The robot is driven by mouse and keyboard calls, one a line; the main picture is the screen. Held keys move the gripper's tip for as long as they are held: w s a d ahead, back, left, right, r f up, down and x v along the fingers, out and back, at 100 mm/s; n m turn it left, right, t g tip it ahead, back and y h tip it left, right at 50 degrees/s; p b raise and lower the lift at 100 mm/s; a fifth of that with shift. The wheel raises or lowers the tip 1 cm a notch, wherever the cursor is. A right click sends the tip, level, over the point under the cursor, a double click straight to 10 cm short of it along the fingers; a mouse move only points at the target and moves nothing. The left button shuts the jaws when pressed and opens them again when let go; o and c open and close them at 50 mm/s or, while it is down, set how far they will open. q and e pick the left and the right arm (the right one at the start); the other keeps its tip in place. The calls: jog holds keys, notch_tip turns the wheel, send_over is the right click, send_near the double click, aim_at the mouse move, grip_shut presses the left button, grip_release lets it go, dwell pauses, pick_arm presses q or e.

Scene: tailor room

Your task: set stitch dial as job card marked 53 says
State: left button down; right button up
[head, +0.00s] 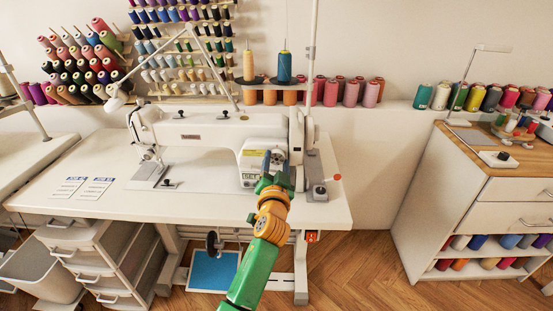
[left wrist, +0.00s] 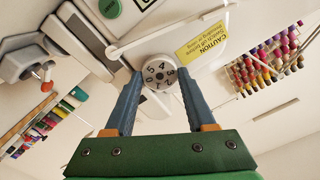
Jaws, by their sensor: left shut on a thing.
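The stitch dial (left wrist: 160,73) is a round pale knob with black digits around its face, in the middle of the left wrist view. The digits 5 and 4 are at its top in that view. My left gripper (left wrist: 160,78) is shut on it, with one blue-grey finger on each side. In the head view my left gripper (head: 271,165) is at the front of the white sewing machine (head: 205,126), covering most of the dial. Two job cards (head: 68,187) (head: 95,188) lie side by side on the table's left; their print is too small to read surely. My right gripper is out of view.
A yellow caution label (left wrist: 202,38) sits beside the dial. The white table (head: 135,208) is clear between cards and machine. A thread stand pole (head: 312,60) rises behind the machine. A wooden-topped cabinet (head: 480,180) stands at right, drawers (head: 105,260) below left.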

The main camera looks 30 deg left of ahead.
pick_arm(q)
jog(key=m+p, duration=0.1)
jog(key=m, duration=0.3)
jog(key=shift+m+p, duration=0.75)
jog(key=shift+m, duration=1.25)
jog(key=shift+f, duration=0.1)
jog(key=shift+c, duration=1.2)
grip_release()
jog(key=v, duration=0.7)
jog(key=shift+s, duration=0.1)
